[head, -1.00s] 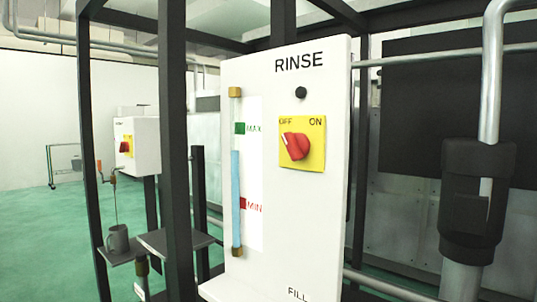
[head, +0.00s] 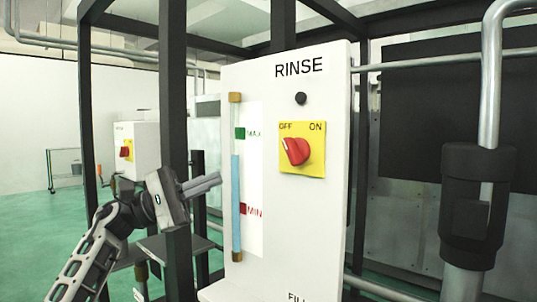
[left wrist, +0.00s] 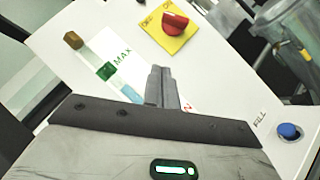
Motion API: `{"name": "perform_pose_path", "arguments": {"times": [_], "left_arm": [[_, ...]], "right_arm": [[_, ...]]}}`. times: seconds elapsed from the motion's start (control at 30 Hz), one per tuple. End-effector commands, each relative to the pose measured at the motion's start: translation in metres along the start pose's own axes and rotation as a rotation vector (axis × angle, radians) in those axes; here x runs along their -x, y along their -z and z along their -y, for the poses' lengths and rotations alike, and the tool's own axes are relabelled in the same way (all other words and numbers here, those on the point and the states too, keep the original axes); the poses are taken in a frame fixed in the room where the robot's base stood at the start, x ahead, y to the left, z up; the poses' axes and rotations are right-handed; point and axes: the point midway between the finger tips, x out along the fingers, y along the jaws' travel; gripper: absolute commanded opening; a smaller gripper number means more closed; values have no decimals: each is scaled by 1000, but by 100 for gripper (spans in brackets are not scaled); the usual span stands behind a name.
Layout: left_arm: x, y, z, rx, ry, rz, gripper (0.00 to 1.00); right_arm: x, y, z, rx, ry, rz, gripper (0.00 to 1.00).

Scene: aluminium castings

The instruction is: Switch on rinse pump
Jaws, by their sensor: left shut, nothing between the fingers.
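The red rotary knob (head: 296,151) sits on a yellow plate (head: 316,167) marked OFF and ON, on the white RINSE panel (head: 310,225). The knob's pointer is turned toward OFF at upper left. My left gripper (head: 217,179) is shut and empty, left of the panel's level tube and lower than the knob, apart from it. In the left wrist view, the shut fingers (left wrist: 160,72) point up the panel, and the knob (left wrist: 175,22) shows beyond them on its yellow plate (left wrist: 178,44). My right gripper is not in view.
The panel carries a level tube (head: 236,190) with MAX and MIN marks and a small black round part (head: 300,98). A blue button (left wrist: 288,131) is by FILL. A dark frame post (head: 173,100) stands behind my left gripper. A pipe (head: 491,100) stands right.

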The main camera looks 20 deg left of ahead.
Motion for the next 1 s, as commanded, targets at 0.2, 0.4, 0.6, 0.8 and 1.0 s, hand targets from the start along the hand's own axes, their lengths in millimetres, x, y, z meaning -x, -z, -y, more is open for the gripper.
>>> {"name": "perform_pose_path", "arguments": {"times": [0.2,0.4,0.6,0.8,1.0], "left_arm": [[2,-2,-1,-50,32,7,0],[1,-2,-1,-46,30,8,0],[-19,-4,-3,-44,29,12,0],[-61,-5,-3,-43,28,13,0],[-102,-5,-2,-43,28,11,0]], "right_arm": [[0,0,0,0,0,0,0],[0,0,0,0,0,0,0],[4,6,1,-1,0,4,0],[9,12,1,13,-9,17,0],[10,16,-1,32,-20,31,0]]}}
